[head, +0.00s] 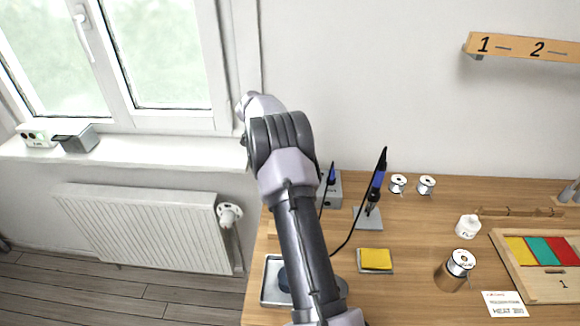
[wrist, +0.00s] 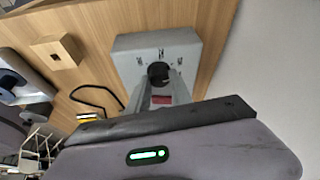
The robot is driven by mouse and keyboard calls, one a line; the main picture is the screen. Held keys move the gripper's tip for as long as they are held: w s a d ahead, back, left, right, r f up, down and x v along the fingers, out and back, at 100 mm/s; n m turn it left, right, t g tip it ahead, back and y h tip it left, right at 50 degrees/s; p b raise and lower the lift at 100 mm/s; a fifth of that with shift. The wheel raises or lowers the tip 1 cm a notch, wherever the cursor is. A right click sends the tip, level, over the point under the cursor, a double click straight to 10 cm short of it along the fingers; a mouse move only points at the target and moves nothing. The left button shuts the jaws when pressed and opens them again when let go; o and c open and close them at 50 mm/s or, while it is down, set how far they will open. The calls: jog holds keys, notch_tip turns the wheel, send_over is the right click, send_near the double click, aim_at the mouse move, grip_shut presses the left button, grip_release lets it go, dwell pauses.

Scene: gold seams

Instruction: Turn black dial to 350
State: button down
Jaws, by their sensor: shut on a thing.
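The black dial (wrist: 158,72) is on the face of a grey soldering station (wrist: 135,52), with small dark marks around it, too small to read. My gripper (wrist: 160,80) is shut on the dial, its fingers reaching up from below. The dial's pointer cannot be made out. A dark red patch (wrist: 162,99) shows just below the dial, between the fingers. In the head view the station (head: 334,190) stands at the back of the bench, partly hidden by my arm, and its dial and my gripper are not visible there.
A soldering iron (head: 378,180) stands in its holder right of the station, with a black cable looping nearby. A yellow sponge (head: 375,259), solder spools (head: 398,183) and a card reading HEAT with a number (head: 505,304) lie on the bench. A wooden block (wrist: 57,52) is near the station.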

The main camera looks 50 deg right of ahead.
jog(key=m+p, duration=0.1)
jog(key=m+y+p, duration=0.1)
jog(key=m+p, duration=0.1)
jog(key=shift+w+r+m+g+p, duration=0.1)
jog(key=shift+r+m+g+p, duration=0.1)
jog(key=shift+m+g+p, duration=0.15)
jog(key=shift+d+f+m+g+y+p, duration=0.15)
jog(key=shift+m+y+p, duration=0.15)
jog(key=shift+m+p, duration=0.4)
jog(key=shift+a+m+g+y+p, duration=0.1)
jog(key=shift+m+y+p, duration=0.2)
jog(key=shift+m+p, duration=0.35)
jog(key=shift+m, duration=0.3)
jog(key=c, duration=1.1)
grip_release()
jog(key=shift+c, duration=0.2)
jog(key=shift+d, duration=0.1)
